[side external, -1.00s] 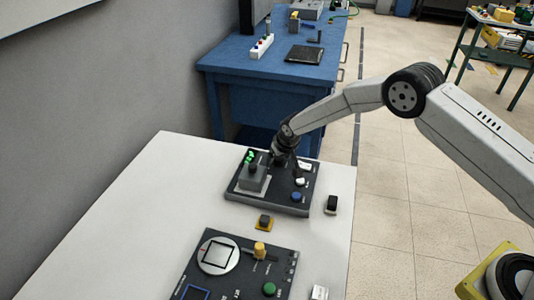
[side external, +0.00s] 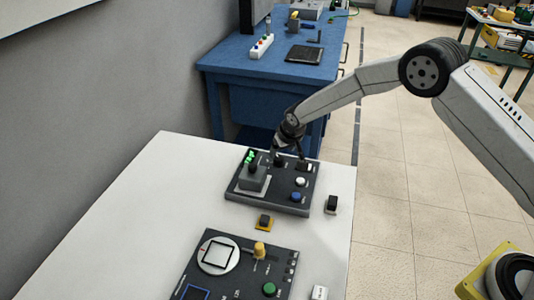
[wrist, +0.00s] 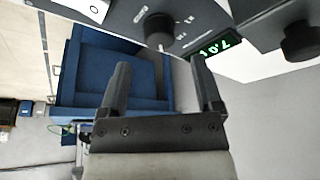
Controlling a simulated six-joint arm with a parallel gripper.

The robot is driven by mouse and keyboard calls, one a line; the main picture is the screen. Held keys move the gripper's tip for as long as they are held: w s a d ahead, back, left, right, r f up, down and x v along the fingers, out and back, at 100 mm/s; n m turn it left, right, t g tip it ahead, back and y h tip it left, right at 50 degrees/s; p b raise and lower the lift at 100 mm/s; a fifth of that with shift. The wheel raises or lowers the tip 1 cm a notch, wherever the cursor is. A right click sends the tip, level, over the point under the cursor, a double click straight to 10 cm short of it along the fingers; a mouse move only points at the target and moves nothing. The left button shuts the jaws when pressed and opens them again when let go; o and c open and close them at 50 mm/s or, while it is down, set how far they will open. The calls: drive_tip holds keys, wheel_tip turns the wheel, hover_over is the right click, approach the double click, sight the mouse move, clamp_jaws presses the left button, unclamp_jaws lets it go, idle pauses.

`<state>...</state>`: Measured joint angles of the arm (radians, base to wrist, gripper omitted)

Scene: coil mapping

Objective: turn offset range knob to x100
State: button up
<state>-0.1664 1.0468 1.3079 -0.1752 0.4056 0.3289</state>
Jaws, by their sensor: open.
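The dark control panel (side external: 262,199) lies on the white table at its far end. In the wrist view a dark round knob (wrist: 158,29) with a pale pointer stands on the panel beside a green lit display (wrist: 212,47). Small markings sit around the knob, too small to read. I cannot tell which range it points to. My gripper (wrist: 160,75) is open and empty, and the knob shows beyond the gap between its fingertips, apart from them. In the side view my gripper (side external: 290,156) hangs over the panel's far edge and partly hides that area.
A grey block with a second dark knob (wrist: 300,41) rises beside the display. White (side external: 300,182) and blue (side external: 296,197) buttons are on the panel's right part. A blue bench (side external: 230,75) stands behind.

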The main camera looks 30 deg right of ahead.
sight(285, 171)
drive_tip(key=shift+v, duration=1.45)
drive_tip(key=s+d+r, duration=0.3)
drive_tip(key=s, duration=0.7)
drive_tip(key=s+d+r+g, duration=0.1)
drive_tip(key=s+d+r, duration=0.2)
drive_tip(key=s, duration=0.8)
drive_tip(key=s+d+r, duration=0.3)
drive_tip(key=s, duration=0.8)
drive_tip(key=shift+r+g, duration=0.4)
drive_tip(key=shift+c, duration=0.3)
